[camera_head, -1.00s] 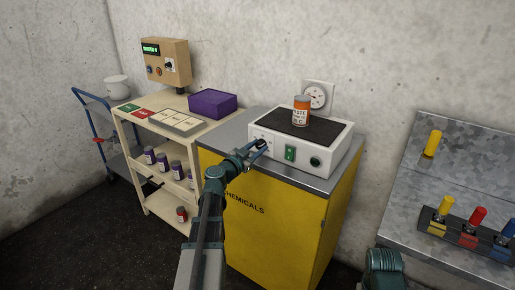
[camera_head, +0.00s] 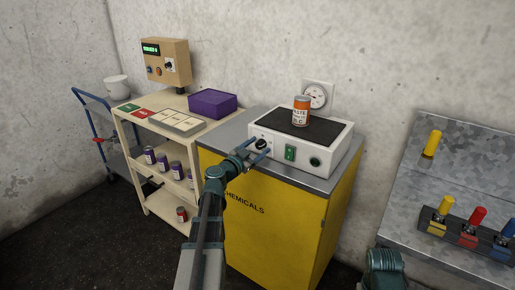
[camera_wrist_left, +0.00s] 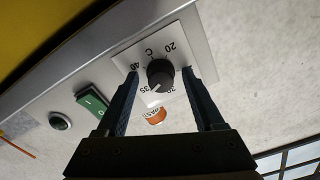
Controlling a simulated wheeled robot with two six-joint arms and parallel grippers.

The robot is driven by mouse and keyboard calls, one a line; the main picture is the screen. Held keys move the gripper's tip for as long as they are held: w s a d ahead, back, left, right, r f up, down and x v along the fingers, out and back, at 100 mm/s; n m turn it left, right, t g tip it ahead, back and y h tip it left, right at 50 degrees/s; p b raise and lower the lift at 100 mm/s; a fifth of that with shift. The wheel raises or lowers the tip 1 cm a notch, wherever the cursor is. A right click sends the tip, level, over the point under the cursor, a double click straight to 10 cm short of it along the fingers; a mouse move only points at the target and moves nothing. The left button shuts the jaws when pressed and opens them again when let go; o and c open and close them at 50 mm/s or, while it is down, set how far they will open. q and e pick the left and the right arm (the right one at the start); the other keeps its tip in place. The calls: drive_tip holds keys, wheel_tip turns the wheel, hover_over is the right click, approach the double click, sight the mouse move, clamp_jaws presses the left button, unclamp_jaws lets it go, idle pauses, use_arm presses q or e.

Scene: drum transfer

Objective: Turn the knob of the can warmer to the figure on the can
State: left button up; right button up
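The can warmer (camera_head: 327,151) is a white box with a dark top plate, standing on a yellow cabinet. An orange can (camera_head: 301,110) with a white label stands on the plate; the figure on its label is too small to read. The black knob (camera_wrist_left: 159,74) sits on a white dial plate marked from 20 to 40; its white mark appears to point between 30 and 35. My left gripper (camera_head: 257,157) is open in front of the knob. In the left wrist view its fingers are on either side of the knob, apart from it. My right gripper is not in view.
A cream shelf cart (camera_head: 152,125) with several cans and a purple box (camera_head: 212,104) stands left.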

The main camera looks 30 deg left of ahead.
use_arm(q)
drive_tip(key=shift+s, duration=0.1)
drive_tip(key=s+a, duration=0.1)
drive_tip(key=s, duration=1.2)
drive_tip(key=shift+s, duration=0.3)
drive_tip(key=w+d+f+m+g+h+p, duration=0.1)
drive_tip(key=d+f+g+h+p, duration=0.25)
drive_tip(key=d, duration=0.95)
drive_tip(key=d+f+m+g+h+p, duration=0.1)
drive_tip(key=d+f+g+h, duration=0.4)
drive_tip(key=d, duration=0.8)
drive_tip(key=s+d+f+n+g+y+p, duration=0.3)
drive_tip(key=s+d+g+y+p, duration=0.2)
drive_tip(key=s+d+g+y, duration=0.5)
drive_tip(key=s+d+y, duration=0.1)
drive_tip(key=s+d, duration=0.1)
drive_tip(key=s, duration=0.3)
drive_tip(key=shift+n+p, duration=0.3)
drive_tip(key=shift+p, duration=0.05)
